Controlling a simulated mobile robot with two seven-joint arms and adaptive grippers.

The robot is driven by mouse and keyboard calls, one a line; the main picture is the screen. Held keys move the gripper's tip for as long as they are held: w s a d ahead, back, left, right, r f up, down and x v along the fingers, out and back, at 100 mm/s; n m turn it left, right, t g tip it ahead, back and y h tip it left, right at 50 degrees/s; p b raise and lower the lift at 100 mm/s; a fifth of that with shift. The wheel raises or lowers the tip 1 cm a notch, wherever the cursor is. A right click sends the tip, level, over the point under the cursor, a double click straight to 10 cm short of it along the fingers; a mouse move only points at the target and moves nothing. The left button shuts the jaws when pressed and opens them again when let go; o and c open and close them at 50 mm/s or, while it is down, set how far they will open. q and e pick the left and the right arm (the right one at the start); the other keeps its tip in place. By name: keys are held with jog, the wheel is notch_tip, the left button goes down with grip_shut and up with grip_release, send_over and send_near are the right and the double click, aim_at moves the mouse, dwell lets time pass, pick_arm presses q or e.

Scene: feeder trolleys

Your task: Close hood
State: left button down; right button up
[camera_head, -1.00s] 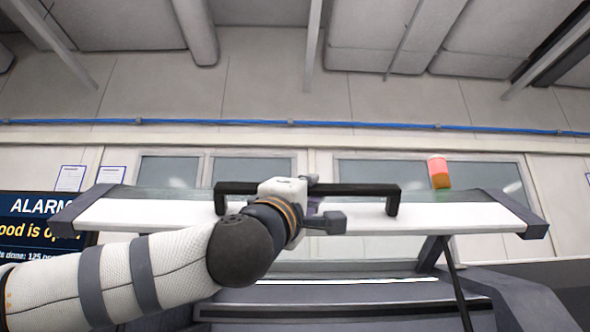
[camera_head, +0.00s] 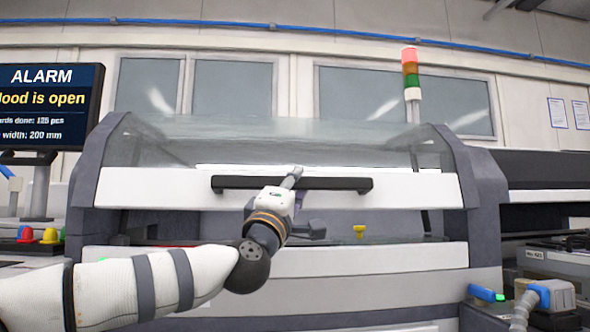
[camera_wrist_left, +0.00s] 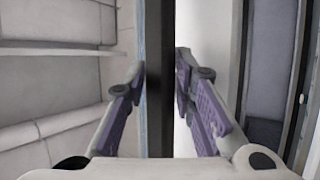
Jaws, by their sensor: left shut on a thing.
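The hood (camera_head: 160,187) is a white and grey cover with a clear top on the machine in the head view. It stands partly open, with a dark gap between its lower edge and the white machine front (camera_head: 360,258). A long black bar handle (camera_head: 335,184) runs across its front. My left gripper (camera_head: 291,186) is shut on the handle, left of its right end. In the left wrist view the dark handle (camera_wrist_left: 159,80) passes upright between the two fingers. My right gripper does not show.
A screen (camera_head: 50,95) at the left reads "ALARM" and that the hood is open. Coloured buttons (camera_head: 38,235) sit below it. A signal tower (camera_head: 411,72) stands behind the hood. A small yellow part (camera_head: 360,231) shows in the gap. A grey device (camera_head: 550,298) is at the lower right.

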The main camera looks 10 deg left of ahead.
pick_arm(q)
jog(key=shift+w+a+f+b, duration=0.3)
jog(key=shift+w+f, duration=0.1)
jog(key=shift+f, duration=0.25)
jog(key=shift+r, duration=0.1)
jog(key=c, duration=1.6)
grip_release()
jog(key=shift+w+d, duration=0.1)
jog(key=shift+w, duration=0.05)
jog(key=shift+f, duration=0.25)
jog(key=v, duration=1.2)
